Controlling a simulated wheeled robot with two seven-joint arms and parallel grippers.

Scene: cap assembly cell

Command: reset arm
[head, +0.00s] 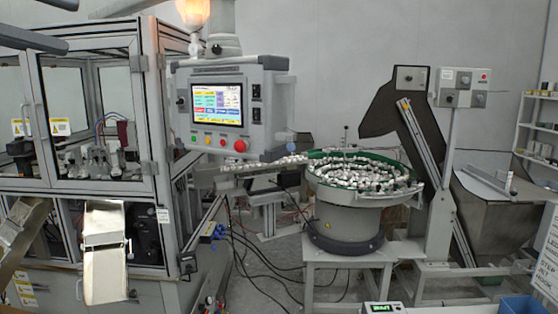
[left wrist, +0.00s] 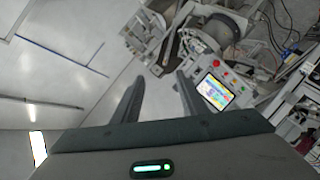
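My left gripper (head: 79,30) shows at the top left edge of the head view as two dark fingers held apart. It is high up, in front of the upper part of the glazed machine cabinet (head: 147,120), with nothing between the fingers. In the left wrist view the same gripper (left wrist: 160,76) has its two fingers wide apart and empty. The tilted scene beyond them shows pale floor or wall and the control panel (left wrist: 238,82). My right gripper is in neither view.
The control panel (head: 265,135) with a lit screen hangs right of the cabinet. A vibratory bowl feeder (head: 345,215) full of small pale parts stands at centre right. A dark inclined conveyor (head: 440,190) and hopper (head: 500,220) are beyond. A blue bin (head: 522,304) is at lower right.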

